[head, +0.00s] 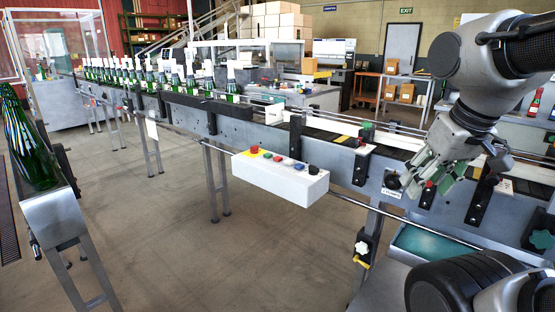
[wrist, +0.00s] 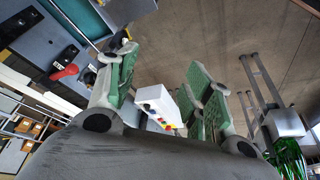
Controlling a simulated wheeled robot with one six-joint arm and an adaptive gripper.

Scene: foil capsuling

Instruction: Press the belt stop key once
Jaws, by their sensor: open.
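A white control box (head: 270,178) sits on a rail in front of the conveyor in the head view. Its top carries a row of small controls: a red button on yellow (head: 254,150), other coloured keys and a black knob (head: 313,170). Labels are too small to read, so I cannot tell which is the belt stop key. The box (wrist: 153,97) also shows between my fingers in the wrist view, farther off, with red and yellow controls. My gripper (head: 424,178) is open and empty, right of the box, near the conveyor's front side. Its green-padded fingers (wrist: 163,64) are spread apart.
The conveyor (head: 240,125) carries several green bottles (head: 150,75) at the back left. A green bottle (head: 33,145) stands far left. The floor (head: 200,250) in front is clear.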

